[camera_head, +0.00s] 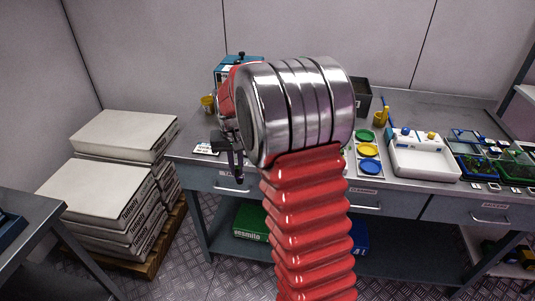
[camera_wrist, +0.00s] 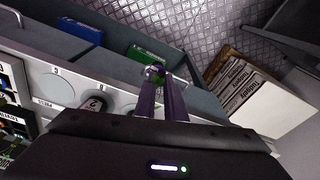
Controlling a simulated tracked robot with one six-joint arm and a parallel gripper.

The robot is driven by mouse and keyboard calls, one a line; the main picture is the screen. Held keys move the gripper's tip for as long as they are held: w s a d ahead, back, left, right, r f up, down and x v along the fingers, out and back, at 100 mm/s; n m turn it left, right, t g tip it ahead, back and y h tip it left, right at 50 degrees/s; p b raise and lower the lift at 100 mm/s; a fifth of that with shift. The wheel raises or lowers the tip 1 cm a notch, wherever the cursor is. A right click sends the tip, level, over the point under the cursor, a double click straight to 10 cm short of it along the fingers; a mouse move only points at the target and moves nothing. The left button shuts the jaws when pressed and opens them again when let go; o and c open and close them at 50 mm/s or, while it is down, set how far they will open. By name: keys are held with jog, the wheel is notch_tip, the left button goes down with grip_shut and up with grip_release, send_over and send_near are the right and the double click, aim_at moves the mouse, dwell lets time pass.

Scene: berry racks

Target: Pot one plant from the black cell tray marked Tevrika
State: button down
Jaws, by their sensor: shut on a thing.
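My gripper (camera_head: 236,178) hangs at the left part of the workbench, near its front edge, partly hidden in the head view by my arm. At the right of the bench sit cell trays with green plants, one blue-edged (camera_head: 478,166) and one green-edged (camera_head: 516,168). Their markings are too small to read.
A white tray (camera_head: 425,165) with blue and yellow items and a panel of coloured discs (camera_head: 369,151) lie on the bench. Stacked bags (camera_head: 100,194) stand at left. A green box (camera_head: 251,222) and a blue box (camera_head: 360,237) sit on the lower shelf.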

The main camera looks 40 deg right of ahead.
jog(key=a+f+n, duration=0.1)
jog(key=a+n, duration=0.2)
jog(key=a, duration=0.5)
jog(key=s+a+f+n, duration=0.1)
jog(key=a+f+n, duration=0.1)
jog(key=a, duration=0.6)
jog(key=shift+a+f+n+y, duration=0.2)
jog(key=shift+n+y, duration=0.2)
jog(key=shift+s, duration=0.1)
jog(key=shift+a, duration=0.1)
